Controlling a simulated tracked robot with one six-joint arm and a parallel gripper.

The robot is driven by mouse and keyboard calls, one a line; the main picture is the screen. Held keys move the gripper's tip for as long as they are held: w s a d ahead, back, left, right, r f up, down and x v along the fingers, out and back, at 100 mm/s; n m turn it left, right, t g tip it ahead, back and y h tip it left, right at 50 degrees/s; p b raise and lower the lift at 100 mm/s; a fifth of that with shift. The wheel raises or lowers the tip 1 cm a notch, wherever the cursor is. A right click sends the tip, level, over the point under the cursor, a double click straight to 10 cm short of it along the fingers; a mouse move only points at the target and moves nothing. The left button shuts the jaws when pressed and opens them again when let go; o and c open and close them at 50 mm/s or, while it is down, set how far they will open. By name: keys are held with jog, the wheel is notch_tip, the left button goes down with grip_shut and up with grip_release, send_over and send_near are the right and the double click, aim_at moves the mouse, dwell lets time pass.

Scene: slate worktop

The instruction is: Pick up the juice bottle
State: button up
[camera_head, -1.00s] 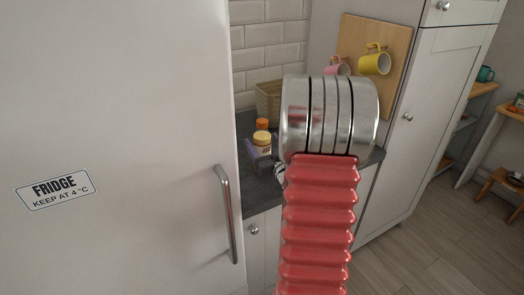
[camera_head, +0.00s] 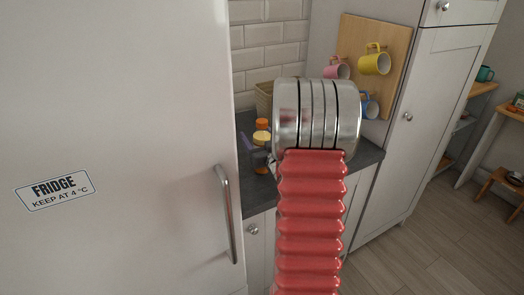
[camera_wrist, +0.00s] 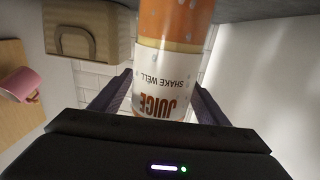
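The juice bottle (camera_wrist: 168,75) fills the middle of the wrist view, with an orange part at the top and a white label whose lettering appears upside down. My gripper (camera_wrist: 163,88) is open, with one dark finger on each side of the bottle. Whether either finger touches it is hard to tell. The bottle's lower-picture end is hidden behind my gripper body.
A woven basket (camera_wrist: 82,35) stands behind on the dark worktop (camera_head: 262,194). The fridge (camera_head: 120,120) borders the worktop on the left. Pink (camera_head: 337,70), yellow (camera_head: 374,62) and blue (camera_head: 369,106) mugs hang on a wooden board (camera_head: 395,45).

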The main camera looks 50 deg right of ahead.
jog(key=c, duration=1.6)
jog(key=shift+r, duration=0.1)
jog(key=shift+c, duration=0.2)
jog(key=shift+r, duration=0.1)
notch_tip(320, 180, up, 10)
